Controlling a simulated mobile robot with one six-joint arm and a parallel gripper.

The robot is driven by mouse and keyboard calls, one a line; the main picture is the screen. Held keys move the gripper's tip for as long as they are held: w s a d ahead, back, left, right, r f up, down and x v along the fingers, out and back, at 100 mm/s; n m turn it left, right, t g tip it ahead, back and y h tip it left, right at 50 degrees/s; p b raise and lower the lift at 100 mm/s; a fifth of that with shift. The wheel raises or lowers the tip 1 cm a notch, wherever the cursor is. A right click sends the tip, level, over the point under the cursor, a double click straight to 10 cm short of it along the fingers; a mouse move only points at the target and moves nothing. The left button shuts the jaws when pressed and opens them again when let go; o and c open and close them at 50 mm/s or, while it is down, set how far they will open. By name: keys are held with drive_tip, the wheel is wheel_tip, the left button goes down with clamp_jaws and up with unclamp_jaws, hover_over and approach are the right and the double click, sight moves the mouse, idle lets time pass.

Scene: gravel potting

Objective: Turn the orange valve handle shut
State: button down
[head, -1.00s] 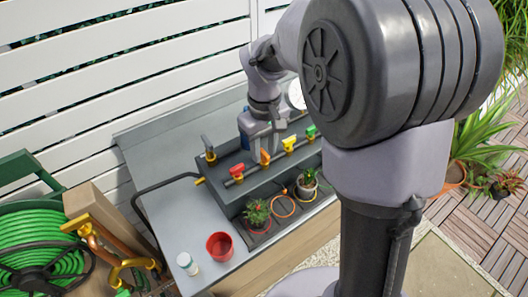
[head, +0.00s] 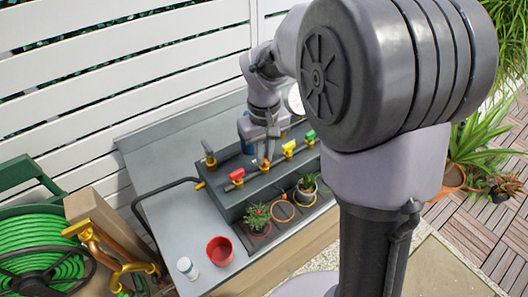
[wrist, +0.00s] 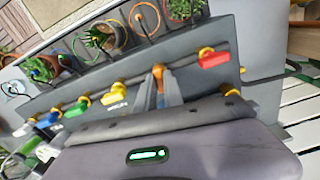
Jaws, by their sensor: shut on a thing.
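The orange valve handle (wrist: 158,71) sits on the dark pipe between the red handle (wrist: 214,60) and the yellow handle (wrist: 114,93) in the wrist view. My gripper (wrist: 158,92) is shut on the orange handle, one grey finger on each side. The fingers hide much of the handle, so its exact angle is unclear. In the head view my gripper (head: 266,158) reaches down onto the manifold, and only a little orange (head: 264,164) shows under it. The red handle (head: 236,174) is to the left and the yellow handle (head: 288,148) to the right.
A green handle (head: 310,136) is further right on the pipe. Potted plants (head: 257,215) stand in front of the manifold. A red cup (head: 220,249) and a white bottle (head: 187,267) stand at the bench's front left. A green hose reel (head: 45,240) is at far left.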

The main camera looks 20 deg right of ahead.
drive_tip(key=m+p, duration=0.1)
drive_tip(key=m, duration=0.3)
drive_tip(key=shift+r, duration=0.1)
drive_tip(key=m, duration=0.8)
drive_tip(key=shift+m, duration=2.2)
drive_tip(key=c, duration=1.5)
unclamp_jaws()
drive_tip(key=shift+o, duration=0.2)
